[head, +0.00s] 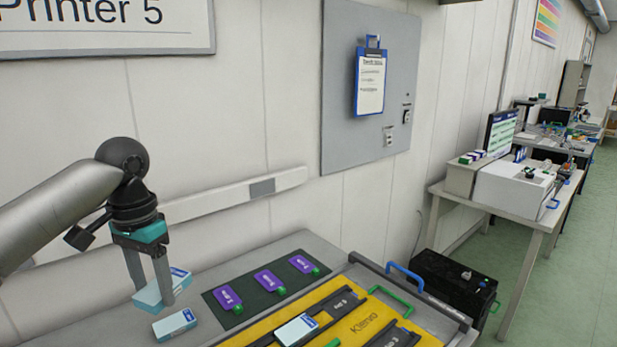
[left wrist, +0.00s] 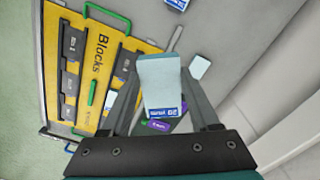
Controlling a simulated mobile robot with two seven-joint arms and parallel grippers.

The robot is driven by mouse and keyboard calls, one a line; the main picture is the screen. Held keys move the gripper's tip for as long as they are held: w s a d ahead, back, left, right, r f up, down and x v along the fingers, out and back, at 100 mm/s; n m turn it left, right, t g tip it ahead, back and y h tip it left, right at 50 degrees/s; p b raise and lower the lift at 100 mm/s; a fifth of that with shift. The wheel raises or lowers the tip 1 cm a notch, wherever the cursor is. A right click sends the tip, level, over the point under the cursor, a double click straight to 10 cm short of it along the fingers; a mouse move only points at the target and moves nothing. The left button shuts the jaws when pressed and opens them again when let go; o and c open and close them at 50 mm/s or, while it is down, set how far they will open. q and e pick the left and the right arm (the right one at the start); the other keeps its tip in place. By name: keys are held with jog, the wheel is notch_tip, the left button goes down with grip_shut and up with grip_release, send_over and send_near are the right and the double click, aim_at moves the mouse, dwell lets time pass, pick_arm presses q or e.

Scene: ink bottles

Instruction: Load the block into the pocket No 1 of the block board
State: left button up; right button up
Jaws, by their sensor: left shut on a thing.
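My left gripper (head: 155,293) is shut on a pale blue block (head: 150,297) with a blue-and-white label. The held block is left of the dark green mat. In the left wrist view, the block (left wrist: 160,80) sits between both fingers, label end towards the palm. The yellow block board (head: 365,322) lies to the right, with black pockets (head: 335,306); I cannot surely read their numbers. In the left wrist view the board (left wrist: 110,15) is at the left, marked "Blocks". One similar block (head: 297,329) sits on a black pocket of the board. My right gripper is not in view.
Another pale block (head: 175,324) lies on the grey table just in front of the held one. The green mat (head: 245,312) carries purple tags (head: 268,280). Green handles (head: 391,300) stand up from the board. A black case (head: 455,280) is beyond the table.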

pick_arm(q)
jog(key=s+d+f+n, duration=0.4)
jog(key=s+d, duration=0.6)
jog(key=s, duration=0.3)
jog(key=shift+s+d, duration=0.15)
jog(key=shift+s, duration=0.05)
